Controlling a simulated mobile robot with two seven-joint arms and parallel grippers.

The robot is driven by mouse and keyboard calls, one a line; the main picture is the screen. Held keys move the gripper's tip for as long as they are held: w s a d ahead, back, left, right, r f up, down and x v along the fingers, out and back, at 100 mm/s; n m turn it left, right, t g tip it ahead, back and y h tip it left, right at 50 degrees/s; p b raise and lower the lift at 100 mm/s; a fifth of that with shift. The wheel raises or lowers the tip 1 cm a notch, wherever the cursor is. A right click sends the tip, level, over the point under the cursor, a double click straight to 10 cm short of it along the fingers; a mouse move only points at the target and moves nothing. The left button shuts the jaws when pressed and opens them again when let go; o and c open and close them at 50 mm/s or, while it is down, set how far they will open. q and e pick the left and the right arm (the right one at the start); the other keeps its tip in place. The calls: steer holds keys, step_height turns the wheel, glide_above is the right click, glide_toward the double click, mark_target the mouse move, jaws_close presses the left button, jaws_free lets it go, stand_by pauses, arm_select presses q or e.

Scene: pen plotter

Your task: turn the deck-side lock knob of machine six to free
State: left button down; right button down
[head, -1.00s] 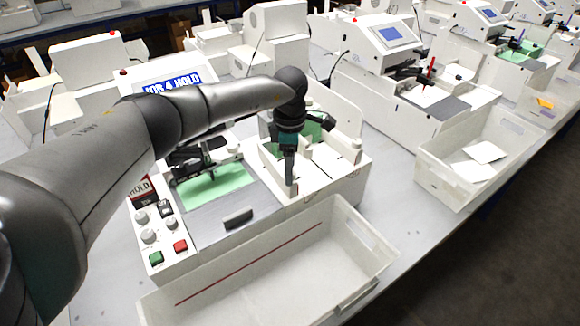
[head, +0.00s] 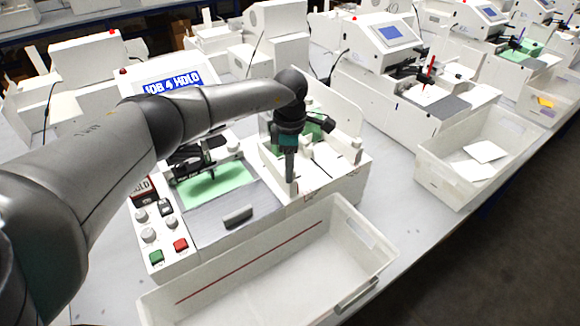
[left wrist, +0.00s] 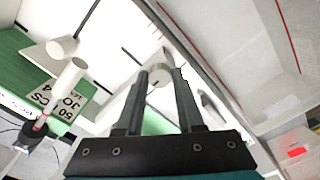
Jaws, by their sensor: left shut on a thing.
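My left gripper (head: 290,178) points down onto the white deck at the right part of this machine. In the left wrist view, my left gripper (left wrist: 160,78) is shut on a small pale round knob (left wrist: 159,75), which sits between its fingertips. The knob's pointer and markings are hidden or too small to read. In the head view the gripper covers the knob. My right gripper is not in view.
A control panel with knobs, a green button (head: 156,257) and a red button (head: 181,245) is at the machine's front left. An empty white bin (head: 270,275) stands in front. Another plotter (head: 400,75) and a bin with cards (head: 440,165) are to the right.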

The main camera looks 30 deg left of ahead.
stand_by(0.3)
arm_select(q)
steer(key=shift+n, duration=0.3)
steer(key=n, duration=0.3)
steer(key=shift+n, duration=0.3)
steer(key=n+p, duration=0.1)
steer(key=n, duration=0.3)
steer(key=shift+r+n, duration=0.1)
steer(key=shift+n, duration=0.2)
steer(key=n+p, duration=0.1)
steer(key=n, duration=0.3)
steer(key=shift+n, duration=0.3)
steer(key=shift+n+p, duration=1)
steer(key=shift+n, duration=1.2)
steer(key=c, duration=0.5)
jaws_free()
